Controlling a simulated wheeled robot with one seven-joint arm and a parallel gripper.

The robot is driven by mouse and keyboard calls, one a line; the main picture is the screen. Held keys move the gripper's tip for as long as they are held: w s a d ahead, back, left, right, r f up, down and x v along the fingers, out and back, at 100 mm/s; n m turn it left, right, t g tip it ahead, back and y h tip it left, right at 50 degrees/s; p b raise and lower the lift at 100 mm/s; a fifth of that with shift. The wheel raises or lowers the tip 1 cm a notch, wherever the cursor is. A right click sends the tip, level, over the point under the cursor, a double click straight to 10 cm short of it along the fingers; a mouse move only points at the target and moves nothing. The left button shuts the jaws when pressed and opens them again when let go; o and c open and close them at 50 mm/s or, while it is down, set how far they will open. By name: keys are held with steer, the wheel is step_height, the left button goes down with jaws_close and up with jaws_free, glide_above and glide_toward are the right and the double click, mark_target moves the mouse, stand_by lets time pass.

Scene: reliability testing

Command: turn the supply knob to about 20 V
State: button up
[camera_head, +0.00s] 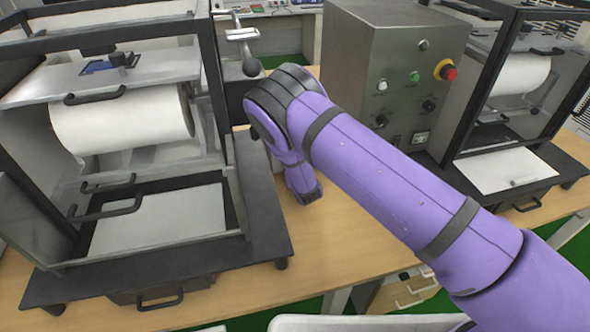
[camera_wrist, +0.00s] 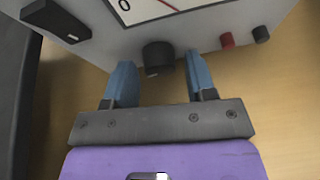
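In the wrist view the supply's pale front panel (camera_wrist: 205,18) fills the top, with part of a dial showing a "0" and a red line. The round black supply knob (camera_wrist: 158,55) sits below the dial, with a small light mark near its lower edge. My gripper (camera_wrist: 157,66) is open, its two blue fingers apart with the knob between their tips in the picture. A gap shows on each side of the knob, and I cannot tell how deep the fingers reach. The dial's reading is cut off. In the head view I cannot make out the knob or fingers; my arm covers that area.
A black switch (camera_wrist: 55,20) is left of the dial; red (camera_wrist: 227,40) and black (camera_wrist: 261,34) terminals are at right. In the head view a grey control box (camera_head: 345,50) stands beyond my arm, with black-framed roll machines (camera_head: 215,95) (camera_head: 480,75) either side. Bare wooden tabletop (camera_head: 335,240) lies in front.

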steer(key=c, duration=0.7)
steer(key=shift+d+m+g+y, duration=0.15)
steer(key=shift+m+g+y, duration=0.15)
steer(key=shift+m+y, duration=0.65)
steer(key=shift+f+m+y, duration=0.1)
steer(key=shift+m+y, duration=0.55)
steer(key=shift+m, duration=0.9)
steer(key=o, duration=0.9)
